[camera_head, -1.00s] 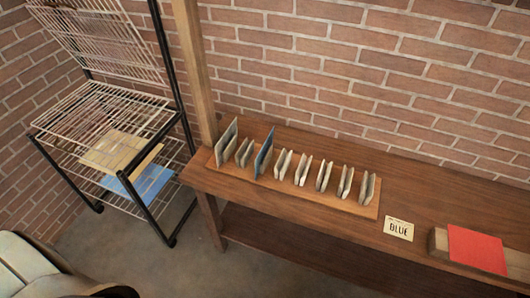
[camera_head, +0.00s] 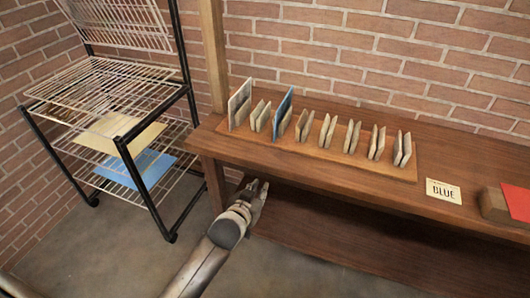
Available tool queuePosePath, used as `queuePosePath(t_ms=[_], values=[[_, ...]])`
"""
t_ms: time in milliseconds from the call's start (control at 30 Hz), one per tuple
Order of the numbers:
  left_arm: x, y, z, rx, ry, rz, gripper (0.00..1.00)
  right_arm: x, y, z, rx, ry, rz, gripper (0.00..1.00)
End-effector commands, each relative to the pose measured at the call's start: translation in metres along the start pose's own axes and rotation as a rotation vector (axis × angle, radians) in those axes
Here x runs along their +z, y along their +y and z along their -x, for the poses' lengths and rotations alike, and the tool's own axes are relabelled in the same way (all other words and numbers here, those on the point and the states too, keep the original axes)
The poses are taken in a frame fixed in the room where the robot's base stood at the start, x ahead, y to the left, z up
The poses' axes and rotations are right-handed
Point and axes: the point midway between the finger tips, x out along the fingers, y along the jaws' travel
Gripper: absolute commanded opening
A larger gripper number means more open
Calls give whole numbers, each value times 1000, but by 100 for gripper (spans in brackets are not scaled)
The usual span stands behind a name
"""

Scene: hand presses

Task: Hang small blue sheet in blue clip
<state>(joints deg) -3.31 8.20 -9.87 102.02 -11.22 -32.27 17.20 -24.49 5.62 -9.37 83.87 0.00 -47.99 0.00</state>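A small blue sheet (camera_head: 284,113) stands upright in a wooden rack (camera_head: 345,164) on the table, among several pale upright plates. A larger blue sheet (camera_head: 135,173) lies on the lower shelf of the wire cart. A card (camera_head: 443,191) reading "BLUE" lies to the right of the rack. I cannot make out a blue clip. My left gripper (camera_head: 257,190) is in front of the table's front edge, below the rack and apart from the sheets. Its fingers are too small to tell whether they are open. My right gripper is not in view.
The wire cart (camera_head: 85,88) with a tan sheet (camera_head: 120,131) stands at the left. A wooden post (camera_head: 213,55) rises at the table's left end. A red sheet (camera_head: 517,203) rests on a wooden block at the right. A lower shelf (camera_head: 310,230) runs under the table.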

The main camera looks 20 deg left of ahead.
Motion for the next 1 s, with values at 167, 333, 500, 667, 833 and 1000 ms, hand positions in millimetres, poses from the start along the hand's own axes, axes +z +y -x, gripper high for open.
queuePosePath(t_ms=[167,333,500,667,833,1000], values=[[-72,-3,8,-9,212,33,17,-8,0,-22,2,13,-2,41],[-132,-3,14,5,375,48,17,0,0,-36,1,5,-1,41],[-146,-2,11,12,411,49,17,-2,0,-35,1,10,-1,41],[-149,-2,0,13,410,49,17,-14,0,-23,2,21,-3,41],[-155,-2,-16,13,409,49,17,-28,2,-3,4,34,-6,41],[-161,-1,-30,13,408,48,17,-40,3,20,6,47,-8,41]])
